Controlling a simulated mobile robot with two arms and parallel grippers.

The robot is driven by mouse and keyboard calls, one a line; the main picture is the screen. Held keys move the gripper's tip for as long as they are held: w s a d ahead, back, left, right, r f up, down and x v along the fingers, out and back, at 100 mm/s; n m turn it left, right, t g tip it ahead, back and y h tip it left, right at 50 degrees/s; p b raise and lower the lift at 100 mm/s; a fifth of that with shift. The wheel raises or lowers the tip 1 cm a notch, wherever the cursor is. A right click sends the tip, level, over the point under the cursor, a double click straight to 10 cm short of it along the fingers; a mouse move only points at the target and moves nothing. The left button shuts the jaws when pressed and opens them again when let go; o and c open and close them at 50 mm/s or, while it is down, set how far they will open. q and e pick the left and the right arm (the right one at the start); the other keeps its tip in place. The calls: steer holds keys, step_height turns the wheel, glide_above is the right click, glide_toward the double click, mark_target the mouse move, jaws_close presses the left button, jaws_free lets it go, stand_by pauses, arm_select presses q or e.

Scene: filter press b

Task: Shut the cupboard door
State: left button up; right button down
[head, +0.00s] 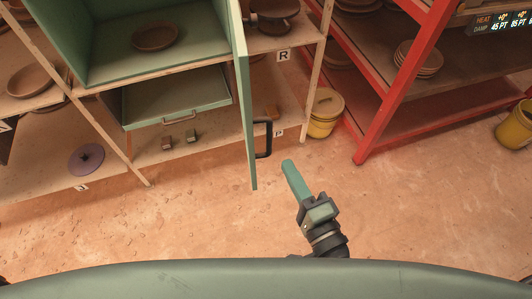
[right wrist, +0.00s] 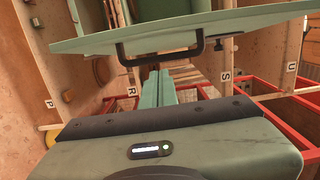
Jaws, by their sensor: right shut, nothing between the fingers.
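The cupboard (head: 75,40) is a green box at the upper left of the head view, open at the front with a brown bowl (head: 155,36) inside. Its green door (head: 244,85) stands open, swung outward and seen almost edge-on. A dark bar handle (head: 264,140) sits on the door's right face, low down. In the right wrist view the door (right wrist: 240,22) crosses the top, with its black handle (right wrist: 160,52) just beyond the fingers. My right gripper (head: 288,164) is shut and empty, to the right of the door and below the handle, apart from it in the head view.
A green drawer (head: 180,95) with a pale handle is below the cupboard. A yellow bucket (head: 325,113) and a red rack (head: 392,100) stand to the right. A purple disc (head: 86,159) lies on the lower shelf. The floor (head: 180,220) in front is clear.

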steer(key=shift+w+a+p, duration=0.15)
steer(key=shift+w+a, duration=0.25)
steer(key=shift+a, duration=0.5)
steer(key=shift+w+a+p, duration=0.2)
steer(key=shift+w+a, duration=0.25)
steer(key=shift+a, duration=0.4)
steer(key=shift+w+a+p, duration=0.15)
steer(key=shift+w+a, duration=0.25)
steer(key=shift+a, duration=0.5)
